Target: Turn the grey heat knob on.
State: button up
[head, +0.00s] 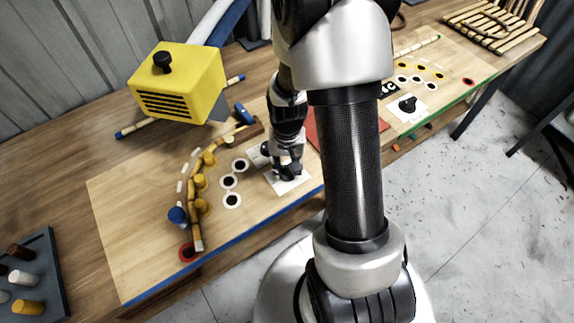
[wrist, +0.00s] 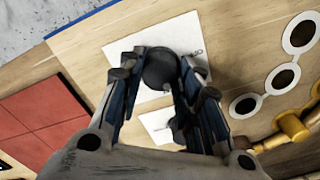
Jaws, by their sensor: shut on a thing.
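The grey heat knob (wrist: 161,69) is a dark round knob on a white plate (wrist: 118,95). In the wrist view it sits between the two fingers of my gripper (wrist: 163,78), which is shut on it. In the head view my gripper (head: 289,170) reaches down to the same white plate (head: 291,187), near the front blue edge of the wooden board. The knob is mostly hidden there by the fingers. I cannot tell its turned angle.
A bent rattan strip (head: 193,205) runs past yellow pegs left of my gripper. White-ringed holes (head: 232,200) lie between. A yellow heater box (head: 178,83) stands behind. A second black knob (head: 407,104) is on the right board. A peg tray (head: 52,262) sits front left.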

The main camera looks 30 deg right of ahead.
aim_at(287, 170)
jog(key=shift+m, duration=1.1)
jog(key=o, duration=1)
jog(key=shift+o, duration=0.2)
notch_tip(287, 170, up, 12)
